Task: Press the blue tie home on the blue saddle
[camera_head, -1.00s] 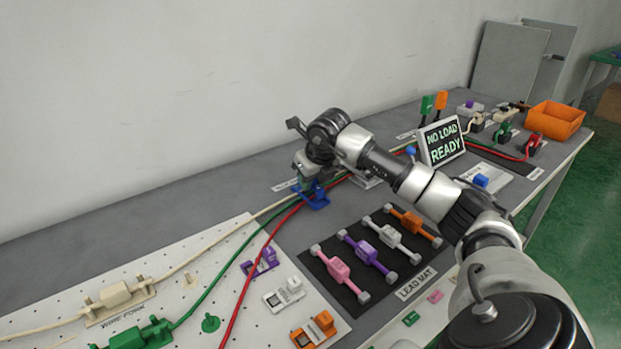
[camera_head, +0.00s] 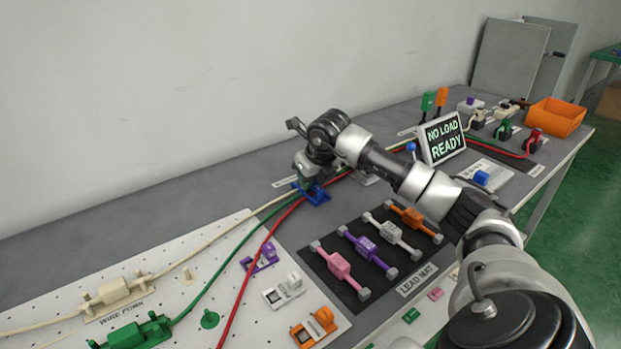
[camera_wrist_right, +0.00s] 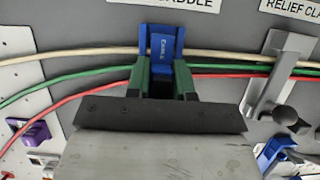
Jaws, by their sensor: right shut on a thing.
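The blue saddle (camera_head: 316,196) stands on the grey bench beyond the pegboard. In the right wrist view the blue saddle (camera_wrist_right: 178,38) sits at top centre, with the cream, green and red cables running past it. My right gripper (camera_head: 306,184) is directly over the saddle. In the wrist view its green fingers (camera_wrist_right: 162,82) are shut on the blue tie (camera_wrist_right: 161,52), which is lined up with the saddle between its uprights. Whether the tie is fully seated cannot be told. My left gripper is not in view.
The grey relief clamp (camera_wrist_right: 275,78) stands close to the right of the saddle. The lead mat (camera_head: 380,240) with several coloured leads lies in front. The NO LOAD READY display (camera_head: 441,138) and an orange bin (camera_head: 555,118) are to the right.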

